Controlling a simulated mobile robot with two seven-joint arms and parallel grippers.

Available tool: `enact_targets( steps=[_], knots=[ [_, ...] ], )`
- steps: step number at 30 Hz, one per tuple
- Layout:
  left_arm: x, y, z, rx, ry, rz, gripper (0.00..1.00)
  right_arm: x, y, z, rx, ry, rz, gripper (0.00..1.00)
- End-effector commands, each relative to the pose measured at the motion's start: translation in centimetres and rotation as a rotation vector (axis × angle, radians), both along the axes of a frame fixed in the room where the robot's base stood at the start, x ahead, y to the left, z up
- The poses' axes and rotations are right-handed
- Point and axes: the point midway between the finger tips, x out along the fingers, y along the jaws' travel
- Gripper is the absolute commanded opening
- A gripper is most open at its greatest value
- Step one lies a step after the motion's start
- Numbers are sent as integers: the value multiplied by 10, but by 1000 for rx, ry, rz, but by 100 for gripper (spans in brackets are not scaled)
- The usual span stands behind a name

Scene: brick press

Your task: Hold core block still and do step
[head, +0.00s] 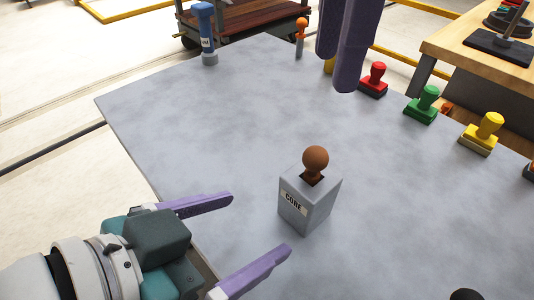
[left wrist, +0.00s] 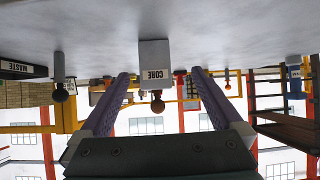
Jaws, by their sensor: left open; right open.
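The core block (head: 318,212) is a grey box labelled CORE, standing upright on the grey table. A brown round-knobbed piece (head: 315,160) sits in its top opening. My left gripper (head: 261,223) is open just left of the block, its purple fingers pointing at it, apart from it. In the left wrist view, which is upside down, the core block (left wrist: 154,55) is centred ahead between the spread fingertips (left wrist: 160,76). My right gripper (head: 338,74) hangs open and empty over the far part of the table; only its purple fingers show.
Red (head: 374,80), green (head: 423,104) and yellow (head: 482,133) stamps line the right edge. A labelled blue tool (head: 206,35) and an orange-topped tool (head: 301,38) stand at the far edge. A dark knob (head: 466,295) shows at bottom. The table's left middle is clear.

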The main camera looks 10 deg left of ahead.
Motion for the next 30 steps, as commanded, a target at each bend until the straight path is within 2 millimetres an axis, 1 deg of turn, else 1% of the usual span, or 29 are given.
enact_targets(
  steps=[3,6,11,14,19,24,30],
  knots=[
    [4,-8,1,-50,-85,-36,100,0,0,0,1,0,0,50],
    [6,-11,3,-79,-133,-50,100,0,0,0,1,0,0,50],
    [11,-15,4,-100,-166,-54,100,0,0,0,1,0,0,50],
    [20,-22,0,-102,-168,-54,100,0,0,0,1,0,0,50],
    [45,-40,-12,-103,-169,-54,100,0,0,0,1,0,0,50],
    [65,-56,-23,-101,-167,-56,100,0,0,0,1,0,0,50],
    [78,-65,-30,-101,-166,-55,100,0,0,0,1,0,0,50]
  ],
)
